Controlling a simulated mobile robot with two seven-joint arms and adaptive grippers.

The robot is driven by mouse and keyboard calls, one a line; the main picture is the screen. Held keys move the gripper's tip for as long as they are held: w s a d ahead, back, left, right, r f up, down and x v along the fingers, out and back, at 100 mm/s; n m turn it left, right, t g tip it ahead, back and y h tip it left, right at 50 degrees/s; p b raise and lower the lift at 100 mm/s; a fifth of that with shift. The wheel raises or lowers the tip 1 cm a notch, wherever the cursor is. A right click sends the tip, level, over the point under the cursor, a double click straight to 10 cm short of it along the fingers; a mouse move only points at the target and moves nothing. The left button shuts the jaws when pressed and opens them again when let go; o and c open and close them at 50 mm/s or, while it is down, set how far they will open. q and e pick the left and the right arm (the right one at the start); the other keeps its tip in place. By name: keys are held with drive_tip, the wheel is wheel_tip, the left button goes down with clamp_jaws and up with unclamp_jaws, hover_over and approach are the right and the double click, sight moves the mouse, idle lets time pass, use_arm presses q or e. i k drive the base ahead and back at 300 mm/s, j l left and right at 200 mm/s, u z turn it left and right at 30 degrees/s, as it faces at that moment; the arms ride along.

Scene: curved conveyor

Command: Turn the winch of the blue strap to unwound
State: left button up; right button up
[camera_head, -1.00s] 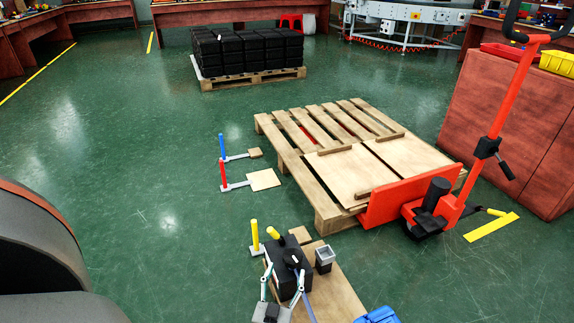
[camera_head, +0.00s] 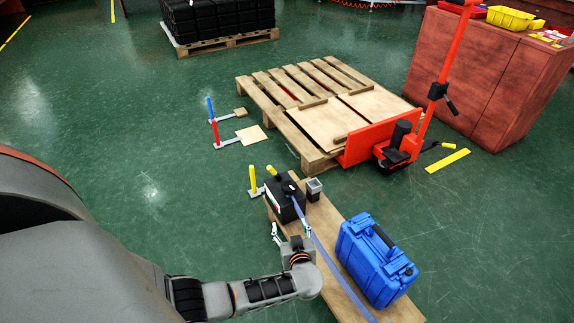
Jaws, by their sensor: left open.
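The blue strap (camera_head: 325,256) runs from the black winch box (camera_head: 284,205) down along a wooden board to the lower edge of the head view. A yellow handle (camera_head: 273,171) sticks up at the top of the black box. My left gripper (camera_head: 291,232) is on the near side of the box, open, with its fingers pointing towards it. One finger is left of the strap and the other lies close by the strap. I cannot tell whether it touches the strap or the box. My right gripper is out of view.
A blue case (camera_head: 365,258) stands on the wooden board (camera_head: 398,309), right of the strap. A small grey-topped block (camera_head: 314,189) is beside the box. A yellow post (camera_head: 253,180) stands to its left. A pallet (camera_head: 268,110) and a red lifter (camera_head: 368,143) are behind. Green floor at left is clear.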

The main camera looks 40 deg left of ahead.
sight(289, 188)
drive_tip(key=j+z, duration=0.3)
drive_tip(key=j, duration=0.5)
drive_tip(key=k+j+z, duration=0.1)
drive_tip(key=j+z, duration=0.2)
drive_tip(key=j, duration=0.45)
